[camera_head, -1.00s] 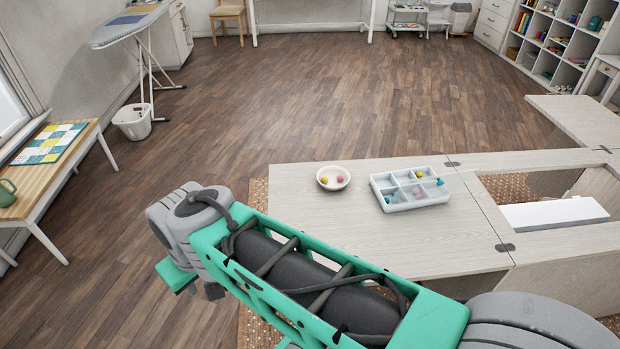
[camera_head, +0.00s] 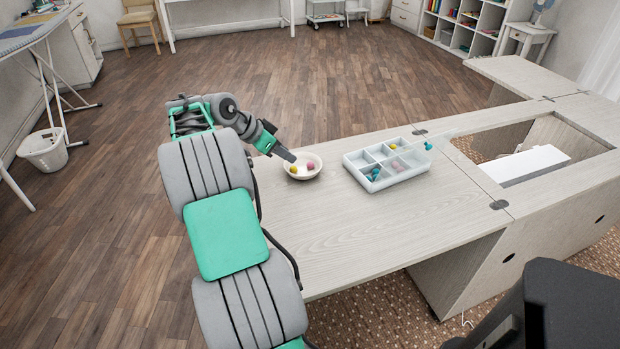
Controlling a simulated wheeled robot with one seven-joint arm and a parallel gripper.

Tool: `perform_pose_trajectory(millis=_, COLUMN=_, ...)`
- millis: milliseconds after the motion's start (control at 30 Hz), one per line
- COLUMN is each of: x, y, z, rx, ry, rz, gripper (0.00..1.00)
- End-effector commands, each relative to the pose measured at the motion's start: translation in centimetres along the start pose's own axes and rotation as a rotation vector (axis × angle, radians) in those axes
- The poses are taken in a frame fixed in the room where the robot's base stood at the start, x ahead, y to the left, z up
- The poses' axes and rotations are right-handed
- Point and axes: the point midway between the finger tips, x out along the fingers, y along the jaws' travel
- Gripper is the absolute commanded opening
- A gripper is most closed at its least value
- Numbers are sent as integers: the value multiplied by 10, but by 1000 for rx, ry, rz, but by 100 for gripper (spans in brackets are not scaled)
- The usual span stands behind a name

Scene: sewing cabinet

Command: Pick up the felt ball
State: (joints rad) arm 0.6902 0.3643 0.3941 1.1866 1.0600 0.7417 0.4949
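A white compartment tray (camera_head: 400,178) right of the bowl holds several small coloured pieces, teal ones among them. A teal piece (camera_head: 428,145) shows at its right end. The cabinet top (camera_head: 370,225) in front is clear. An opening with a white block (camera_head: 525,166) lies farther right.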

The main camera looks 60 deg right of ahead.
Motion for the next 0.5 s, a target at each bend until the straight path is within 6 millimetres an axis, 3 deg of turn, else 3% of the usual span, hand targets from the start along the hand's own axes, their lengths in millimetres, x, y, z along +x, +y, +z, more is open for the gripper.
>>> perform_pose_trajectory(millis=33, x=13, y=3, z=-4, rx=35, ry=9, rz=20, gripper=28)
perform_pose_trajectory(millis=333, x=50, y=7, z=-11, rx=51, ry=14, rz=29, gripper=28)
perform_pose_trajectory(millis=500, x=80, y=8, z=-14, rx=48, ry=14, rz=27, gripper=28)
